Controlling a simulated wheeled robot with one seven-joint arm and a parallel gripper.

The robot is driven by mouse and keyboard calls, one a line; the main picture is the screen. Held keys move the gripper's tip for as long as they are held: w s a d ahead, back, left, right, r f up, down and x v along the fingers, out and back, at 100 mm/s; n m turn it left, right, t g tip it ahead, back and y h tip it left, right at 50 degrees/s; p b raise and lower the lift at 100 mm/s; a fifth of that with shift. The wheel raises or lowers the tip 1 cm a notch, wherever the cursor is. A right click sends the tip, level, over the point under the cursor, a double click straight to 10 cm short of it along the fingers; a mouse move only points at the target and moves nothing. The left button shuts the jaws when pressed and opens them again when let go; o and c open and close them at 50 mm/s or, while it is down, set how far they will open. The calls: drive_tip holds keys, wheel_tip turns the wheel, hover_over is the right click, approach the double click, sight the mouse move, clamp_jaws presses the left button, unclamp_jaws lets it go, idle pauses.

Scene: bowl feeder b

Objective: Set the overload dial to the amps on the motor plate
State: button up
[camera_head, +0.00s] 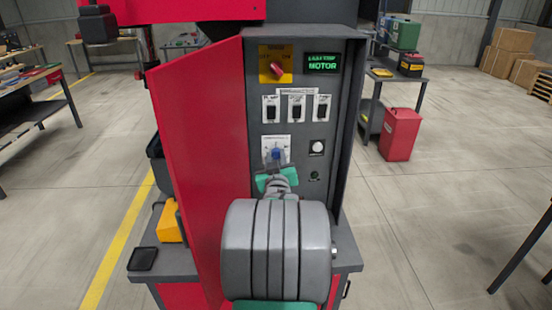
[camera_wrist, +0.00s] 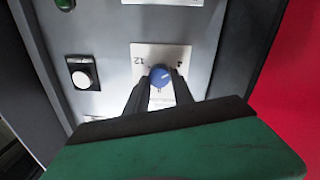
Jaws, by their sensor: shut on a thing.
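The overload dial is a small blue knob (camera_wrist: 160,75) on a white scale plate (camera_wrist: 140,50) in the wrist view. A "12" and another mark that I cannot read for sure show on the plate, upside down. The blue dial (camera_head: 276,153) also shows in the head view, low on the grey control panel (camera_head: 325,100). My gripper (camera_wrist: 159,84) is shut on the dial, one dark finger on each side. A pale line shows on the dial's face. Its exact setting is too small to read. I cannot make out a motor plate with amps.
Above the dial are three black switches (camera_head: 296,107), a red rotary switch on a yellow plate (camera_head: 276,70) and a green "MOTOR" display (camera_head: 323,63). A white button (camera_head: 317,147) is right of the dial. The open red door (camera_head: 200,150) stands close on the left.

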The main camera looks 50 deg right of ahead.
clamp_jaws()
drive_tip(key=shift+f+m+b, duration=0.1)
drive_tip(key=shift+m+b, duration=0.2)
drive_tip(key=shift+b, duration=0.3)
drive_tip(key=shift+f+m+b, duration=0.1)
drive_tip(key=shift+m+b, duration=0.4)
drive_tip(key=shift+b, duration=0.35)
drive_tip(key=m+b, duration=0.4)
drive_tip(key=b, duration=0.2)
drive_tip(key=shift+s+d+f, duration=0.1)
drive_tip(key=m+b, duration=0.4)
drive_tip(key=shift+y, duration=0.3)
drive_tip(key=shift+r+m+b, duration=0.3)
drive_tip(key=shift+m+b, duration=0.6)
drive_tip(key=shift+b, duration=0.1)
